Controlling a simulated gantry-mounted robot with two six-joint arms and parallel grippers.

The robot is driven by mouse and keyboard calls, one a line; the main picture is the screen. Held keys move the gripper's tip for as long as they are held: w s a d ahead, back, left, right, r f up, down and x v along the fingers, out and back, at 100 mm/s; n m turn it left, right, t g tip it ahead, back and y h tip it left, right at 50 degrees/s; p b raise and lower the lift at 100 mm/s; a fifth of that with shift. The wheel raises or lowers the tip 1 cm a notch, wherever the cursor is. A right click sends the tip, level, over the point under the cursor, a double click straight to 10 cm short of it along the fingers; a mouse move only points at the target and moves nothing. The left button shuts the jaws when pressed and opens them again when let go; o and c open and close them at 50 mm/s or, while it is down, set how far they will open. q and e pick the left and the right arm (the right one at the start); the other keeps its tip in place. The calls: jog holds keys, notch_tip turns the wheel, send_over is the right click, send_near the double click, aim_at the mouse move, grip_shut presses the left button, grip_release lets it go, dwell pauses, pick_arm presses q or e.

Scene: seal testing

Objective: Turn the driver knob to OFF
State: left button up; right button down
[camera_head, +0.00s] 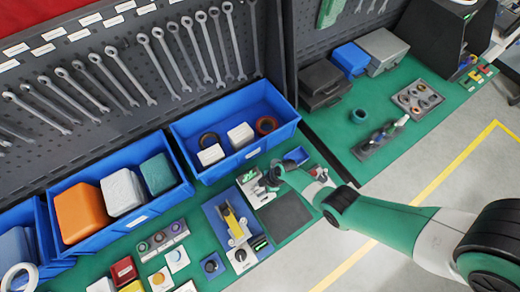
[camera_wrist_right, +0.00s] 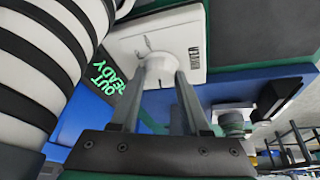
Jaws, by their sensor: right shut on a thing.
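The driver knob (camera_wrist_right: 156,62) is a pale knob on a white box (camera_wrist_right: 190,42) with a dark printed label that I can hardly read in the wrist view. My right gripper (camera_wrist_right: 163,72) has its two grey fingers closed on the knob's sides. In the head view my right gripper (camera_head: 264,184) reaches in from the right to a small white box (camera_head: 248,180) on the green mat. The gripper and arm partly cover that box there, and the knob's pointer and OFF mark cannot be made out. My left gripper is not in view.
A dark display (camera_wrist_right: 108,82) with green text is close to the knob box. A blue fixture (camera_head: 218,217) with a yellow part stands near my right gripper. A blue bin (camera_head: 285,128) with rings and blocks is behind. A dark pad (camera_head: 284,216) lies in front.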

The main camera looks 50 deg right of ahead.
jog(key=m+h+p, duration=0.1)
jog(key=m, duration=0.3)
jog(key=shift+a+t, duration=0.15)
jog(key=shift+t, duration=0.25)
jog(key=shift+m+h, duration=0.8)
jog(key=shift+m, duration=1)
jog(key=shift+p, duration=0.3)
jog(key=shift+c, duration=1.9)
grip_release()
